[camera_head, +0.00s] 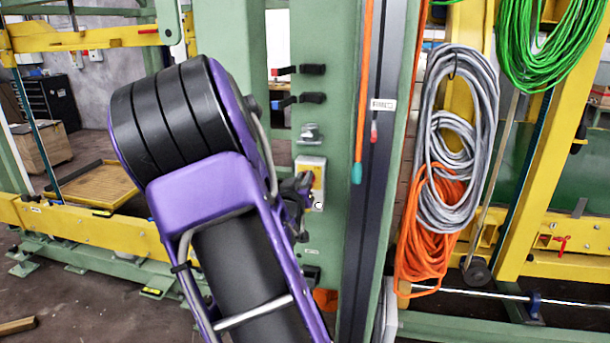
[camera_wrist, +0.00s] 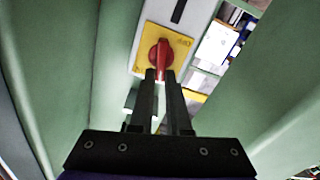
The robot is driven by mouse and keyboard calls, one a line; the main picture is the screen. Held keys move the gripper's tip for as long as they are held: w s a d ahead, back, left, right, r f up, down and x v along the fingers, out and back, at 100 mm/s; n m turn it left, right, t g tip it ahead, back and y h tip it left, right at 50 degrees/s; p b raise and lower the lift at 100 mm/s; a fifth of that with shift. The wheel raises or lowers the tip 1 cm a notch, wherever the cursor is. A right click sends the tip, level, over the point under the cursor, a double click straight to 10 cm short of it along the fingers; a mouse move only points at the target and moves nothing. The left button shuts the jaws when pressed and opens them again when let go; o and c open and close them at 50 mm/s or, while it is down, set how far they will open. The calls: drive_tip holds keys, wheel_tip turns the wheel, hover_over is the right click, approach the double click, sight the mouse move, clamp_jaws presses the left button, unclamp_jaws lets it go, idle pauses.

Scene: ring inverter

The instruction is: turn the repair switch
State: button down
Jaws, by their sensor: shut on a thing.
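The repair switch is a red rotary knob (camera_wrist: 160,54) on a yellow plate (camera_wrist: 181,44) in the wrist view. The plate is fixed to a green post. In the head view the yellow switch box (camera_head: 311,166) shows on the green panel, partly covered by my gripper (camera_head: 305,185). In the wrist view my gripper (camera_wrist: 161,76) has its two dark fingers close together, with the tips at the lower part of the red knob. The fingers are shut on the knob's handle, which points down toward me. The exact contact at the tips is small and hard to see.
Grey cable coils (camera_head: 452,150) and an orange cable coil (camera_head: 432,240) hang to the right of the post. A green cable coil (camera_head: 545,40) hangs at the top right. Yellow and green frame beams stand on both sides.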

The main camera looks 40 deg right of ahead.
drive_tip(key=n, duration=0.1)
drive_tip(key=n+p, duration=0.2)
drive_tip(key=shift+w+a+n, duration=0.2)
drive_tip(key=shift+w+n, duration=0.05)
drive_tip(key=shift+n, duration=0.15)
drive_tip(key=shift+w+a+f+n+p, duration=0.1)
drive_tip(key=shift+f+n+p, duration=0.2)
drive_tip(key=shift+n+p, duration=1)
drive_tip(key=shift+w+a+f+n+p, duration=0.15)
drive_tip(key=shift+f+n, duration=0.15)
drive_tip(key=shift+n, duration=2.15)
drive_tip(key=shift+w+f+n+p, duration=0.1)
drive_tip(key=shift+f+n+p, duration=0.2)
drive_tip(key=shift+n+p, duration=1)
drive_tip(key=shift+n+b, duration=0.55)
drive_tip(key=shift+n, duration=0.2)
drive_tip(key=c, duration=0.9)
unclamp_jaws()
drive_tip(key=shift+s+f, duration=0.1)
